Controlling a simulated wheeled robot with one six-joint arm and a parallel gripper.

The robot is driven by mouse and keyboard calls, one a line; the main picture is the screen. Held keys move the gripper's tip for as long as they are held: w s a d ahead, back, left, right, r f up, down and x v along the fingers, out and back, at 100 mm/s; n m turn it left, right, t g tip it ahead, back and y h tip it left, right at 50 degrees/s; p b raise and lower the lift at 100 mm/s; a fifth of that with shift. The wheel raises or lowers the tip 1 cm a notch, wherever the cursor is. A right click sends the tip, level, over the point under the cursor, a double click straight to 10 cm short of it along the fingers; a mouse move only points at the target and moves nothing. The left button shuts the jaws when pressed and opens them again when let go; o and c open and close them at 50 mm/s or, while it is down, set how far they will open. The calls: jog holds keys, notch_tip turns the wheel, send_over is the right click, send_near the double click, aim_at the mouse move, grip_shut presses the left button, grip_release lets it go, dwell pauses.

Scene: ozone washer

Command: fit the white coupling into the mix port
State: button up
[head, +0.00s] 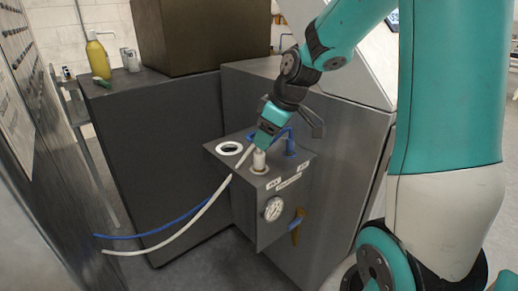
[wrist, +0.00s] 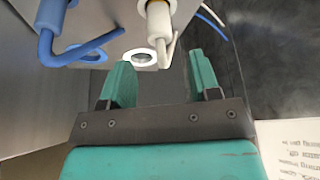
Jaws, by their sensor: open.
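The white coupling (head: 259,160) stands upright at the front opening of the grey box (head: 247,205). Its white hose (head: 190,220) runs off to the lower left. I cannot tell how deep it sits. The coupling also shows at the top of the wrist view (wrist: 158,20). My gripper (head: 261,145) is just above the coupling in the head view. In the wrist view its green fingers (wrist: 160,78) are apart with nothing between them. A white-rimmed round port (head: 230,148) at the box's left is empty. The labels are too small to tell which port is the mix port.
A blue coupling (head: 290,144) stands at the right of the box top, with a blue hose. A dial gauge (head: 273,209) and a yellow handle (head: 297,227) are on the box front. A yellow bottle (head: 97,58) stands on the grey cabinet behind.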

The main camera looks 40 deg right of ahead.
jog(key=s+a+r+n+g+y, duration=0.15)
jog(key=s+a, duration=0.25)
jog(key=a, duration=0.4)
jog(key=s+a+r+m, duration=0.1)
jog(key=s+a+r, duration=0.2)
jog(key=s+a, duration=0.3)
jog(key=s+a+n+g, duration=0.1)
jog(key=s+a+g, duration=0.2)
jog(key=s+a, duration=0.7)
notch_tip(320, 180, up, 8)
jog(key=p, duration=0.9)
jog(key=shift+d+r+y, duration=0.15)
jog(key=shift+r+y, duration=0.05)
jog(key=shift+y, duration=0.15)
jog(key=shift+s+t, duration=0.1)
jog(key=shift+t, duration=0.15)
